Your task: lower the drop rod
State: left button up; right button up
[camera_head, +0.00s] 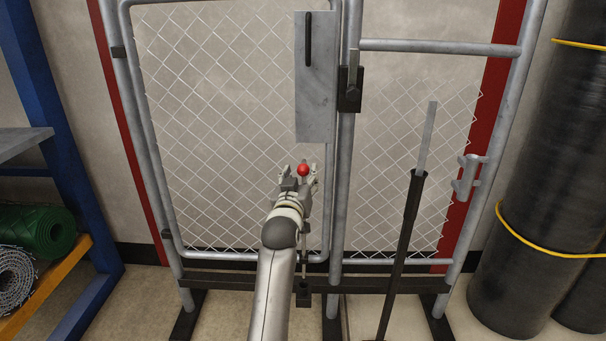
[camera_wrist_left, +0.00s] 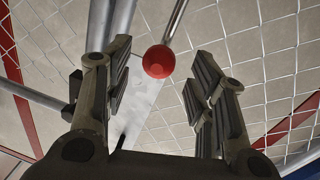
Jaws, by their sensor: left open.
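The drop rod (camera_head: 304,269) runs down the lower right of the mesh gate, with a red ball knob (camera_head: 303,170) on it. Its foot is by a small dark block (camera_head: 303,292) near the floor; I cannot tell whether it is inside. My left gripper (camera_head: 303,172) is open, its fingers on either side of the red knob. In the left wrist view the knob (camera_wrist_left: 158,61) sits between the open fingers (camera_wrist_left: 160,85), with gaps visible, and the bright rod (camera_wrist_left: 176,22) leads away from it. My left arm hides part of the rod. My right gripper is out of view.
A grey plate (camera_head: 316,100) with a slot is on the gate above the gripper. A dark latch (camera_head: 349,90) is on the post. A dark pole (camera_head: 404,235) stands to the right. Black rolls (camera_head: 545,170) stand at far right; a blue rack (camera_head: 60,140) is left.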

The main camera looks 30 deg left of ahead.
aim_at(302, 174)
pick_arm(q)
jog(key=shift+x, duration=1.85)
jog(key=shift+f, duration=0.1)
grip_shut()
